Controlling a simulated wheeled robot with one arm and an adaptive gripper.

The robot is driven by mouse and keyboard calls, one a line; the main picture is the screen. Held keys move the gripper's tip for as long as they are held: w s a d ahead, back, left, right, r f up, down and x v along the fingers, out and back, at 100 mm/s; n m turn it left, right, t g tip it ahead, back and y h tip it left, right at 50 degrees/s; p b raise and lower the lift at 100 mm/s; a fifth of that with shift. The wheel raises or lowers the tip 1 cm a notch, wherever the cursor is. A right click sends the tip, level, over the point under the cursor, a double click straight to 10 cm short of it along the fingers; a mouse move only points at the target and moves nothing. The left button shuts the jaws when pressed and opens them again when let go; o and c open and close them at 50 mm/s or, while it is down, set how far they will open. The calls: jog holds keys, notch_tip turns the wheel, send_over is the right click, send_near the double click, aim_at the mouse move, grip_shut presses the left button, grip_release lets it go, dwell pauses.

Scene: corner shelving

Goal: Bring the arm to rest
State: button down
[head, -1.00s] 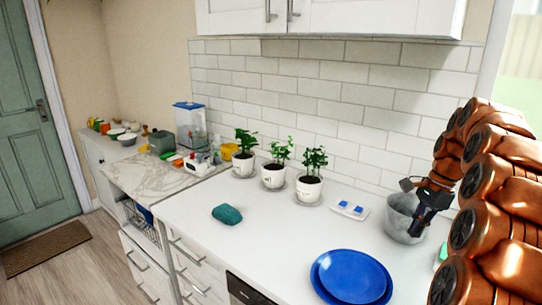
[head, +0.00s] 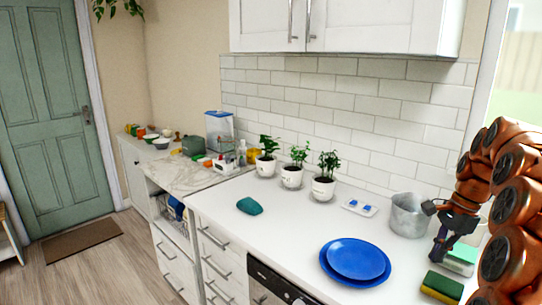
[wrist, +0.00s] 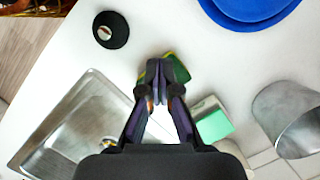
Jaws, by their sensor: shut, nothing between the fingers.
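My arm reaches in from the right side of the head view. My gripper (head: 440,252) is shut and empty, pointing down above the counter, right of the blue plates. In the wrist view its fingertips (wrist: 158,68) are together, and a green and yellow sponge (wrist: 180,68) shows partly behind them. In the head view that sponge (head: 442,287) lies on the counter below the gripper. I cannot tell how high the fingertips are above the counter.
A metal pot (head: 409,216) stands close behind the gripper. Stacked blue plates (head: 356,260) lie to its left, and another green sponge (wrist: 214,122) is beside it. A sink (wrist: 75,125) shows in the wrist view. Three potted plants stand by the wall.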

jog(key=s+a+n+g+h, duration=0.1)
jog(key=s+a+n, duration=0.35)
jog(key=a, duration=0.45)
jog(key=s+a+n, duration=0.4)
jog(key=s+a, duration=0.2)
jog(key=a, duration=0.4)
jog(key=s+a+f+n, duration=0.2)
jog(key=s+n, duration=0.1)
jog(key=s, duration=0.3)
jog(key=s+a+f+n+h, duration=0.1)
jog(key=s+a+f+n, duration=0.1)
jog(key=s, duration=0.5)
jog(key=s+a+f+n, duration=0.2)
jog(key=s+a+n, duration=0.1)
jog(key=s, duration=0.3)
jog(key=shift+s+f+n+g+h, duration=0.15)
jog(key=shift+f+n+g+h, duration=0.2)
jog(key=shift+f+g+h, duration=0.05)
